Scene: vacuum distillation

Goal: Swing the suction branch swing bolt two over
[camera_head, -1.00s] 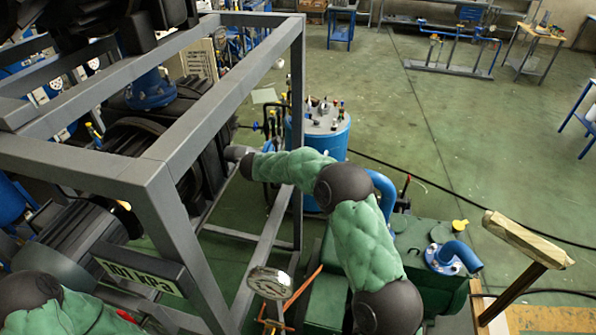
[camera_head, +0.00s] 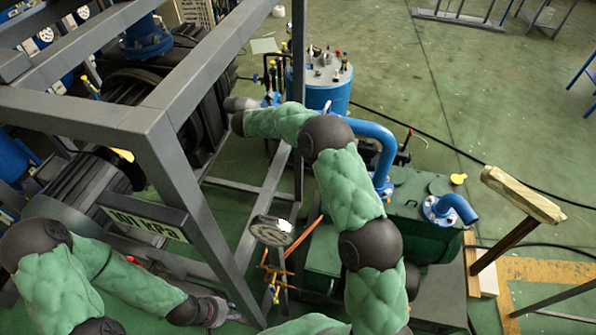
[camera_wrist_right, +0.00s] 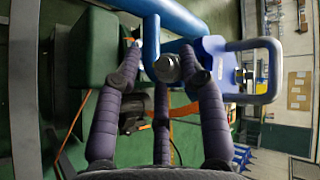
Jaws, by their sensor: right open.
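In the right wrist view a grey hex-headed bolt (camera_wrist_right: 167,68) sits by a blue pipe (camera_wrist_right: 185,17) and a blue bracket with a loop handle (camera_wrist_right: 262,68). The fingers of my right gripper (camera_wrist_right: 163,62) are spread open on both sides of the bolt head; whether they touch it I cannot tell. In the head view my right arm reaches up and left to the frame, and its gripper is not clearly visible. My left gripper (camera_head: 226,312) is low at the left, beside the grey frame post; its fingers are too small to read. Which bolt is swing bolt two is unclear.
A grey steel frame (camera_head: 160,150) with a pressure sign (camera_head: 146,222) fills the left. A gauge (camera_head: 272,230), a blue vessel (camera_head: 325,82) and a green machine body (camera_head: 420,205) stand near my right arm. Open floor lies at the upper right.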

